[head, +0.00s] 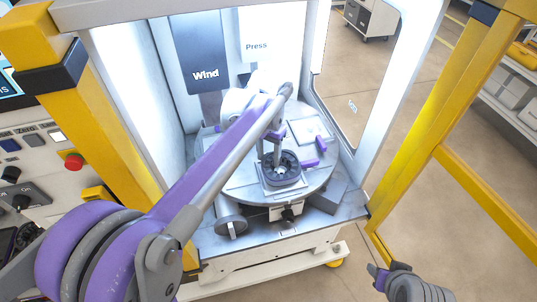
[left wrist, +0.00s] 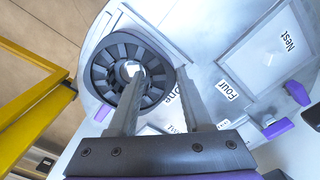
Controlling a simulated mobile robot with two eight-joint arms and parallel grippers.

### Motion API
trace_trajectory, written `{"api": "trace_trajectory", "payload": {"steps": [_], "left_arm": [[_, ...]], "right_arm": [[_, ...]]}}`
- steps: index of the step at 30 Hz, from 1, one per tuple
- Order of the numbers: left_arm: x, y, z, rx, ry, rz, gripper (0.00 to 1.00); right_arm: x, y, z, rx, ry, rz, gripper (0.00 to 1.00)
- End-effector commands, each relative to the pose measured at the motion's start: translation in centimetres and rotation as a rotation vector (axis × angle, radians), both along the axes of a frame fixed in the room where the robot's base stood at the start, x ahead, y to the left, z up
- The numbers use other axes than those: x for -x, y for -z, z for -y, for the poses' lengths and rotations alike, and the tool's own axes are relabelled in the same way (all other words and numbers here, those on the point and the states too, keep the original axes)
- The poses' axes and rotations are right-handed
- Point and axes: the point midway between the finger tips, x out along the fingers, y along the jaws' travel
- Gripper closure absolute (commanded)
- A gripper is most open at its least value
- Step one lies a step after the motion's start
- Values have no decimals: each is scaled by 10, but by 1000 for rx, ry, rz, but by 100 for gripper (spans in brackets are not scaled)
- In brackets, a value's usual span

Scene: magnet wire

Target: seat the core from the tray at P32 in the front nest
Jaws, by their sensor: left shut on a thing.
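The core (head: 289,173) is a dark slotted ring at the front of the round turntable, over the front nest (head: 266,190). My left gripper (head: 276,158) reaches down onto it from above. In the left wrist view the core (left wrist: 103,82) shows its slots and central hole. There my left gripper (left wrist: 160,74) is shut on the ring wall, one finger in the hole and one outside. The core covers most of the nest; I cannot tell whether it sits fully down. My right gripper (head: 377,277) is at the lower right, away from the machine; its jaws are unclear.
The turntable (head: 235,188) carries another square nest (left wrist: 262,45) and purple clamps (left wrist: 278,129). The Wind panel (head: 205,75) and Press panel (head: 256,46) stand behind. Yellow posts (head: 112,125) and white frame walls flank the opening. A red button (head: 74,160) is at left.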

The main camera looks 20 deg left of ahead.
Motion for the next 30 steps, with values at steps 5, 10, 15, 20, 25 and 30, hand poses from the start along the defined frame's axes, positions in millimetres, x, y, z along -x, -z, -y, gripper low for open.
{"api": "trace_trajectory", "payload": {"steps": [5, 10, 15, 20, 25, 30], "left_arm": [[0, -1, 0, 0, 0, 0, 100], [0, 1, 0, 0, 0, 0, 100], [0, 4, 0, 0, 0, 0, 100], [0, 7, 0, 1, 0, 0, 100], [0, 10, 0, 1, 0, 0, 100], [0, 13, 0, 0, 0, 0, 100]], "right_arm": [[0, 0, 0, 0, 0, 0, 50], [0, 1, 0, 0, 0, -1, 50], [1, 3, 0, 0, 0, -2, 50], [2, 5, 0, 0, 0, -4, 50], [3, 7, 0, 0, 0, -6, 50], [4, 9, 0, 0, 0, -8, 50]]}}
